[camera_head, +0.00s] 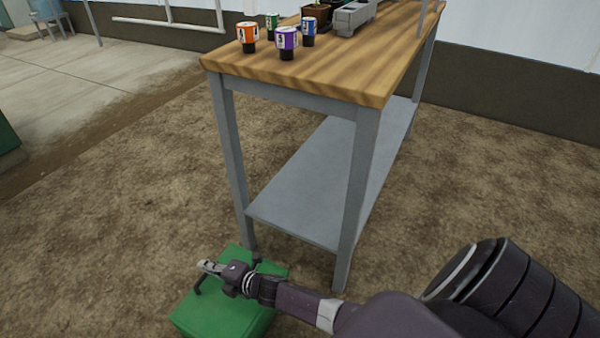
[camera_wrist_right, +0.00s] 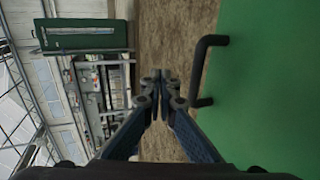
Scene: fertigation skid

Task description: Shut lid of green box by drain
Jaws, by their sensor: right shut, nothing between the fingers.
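The green box (camera_head: 215,315) sits on the ground at the bottom of the head view, beside a table leg. Its top looks flat, with no gap that I can make out, and my arm covers part of it. My right gripper (camera_head: 211,267) is over the box, shut and empty. In the right wrist view its closed fingers (camera_wrist_right: 161,82) are left of a green face (camera_wrist_right: 270,80) with a black bar handle (camera_wrist_right: 207,70). The fingers look apart from the handle. My left gripper is not in view. I cannot make out a drain.
A wooden-topped table (camera_head: 330,75) with grey legs and a lower shelf (camera_head: 310,190) stands just behind the box. Several coloured cans, including a purple one (camera_head: 287,40), stand on it. Bare soil left of the table is clear. Another green object (camera_wrist_right: 85,35) shows in the wrist view.

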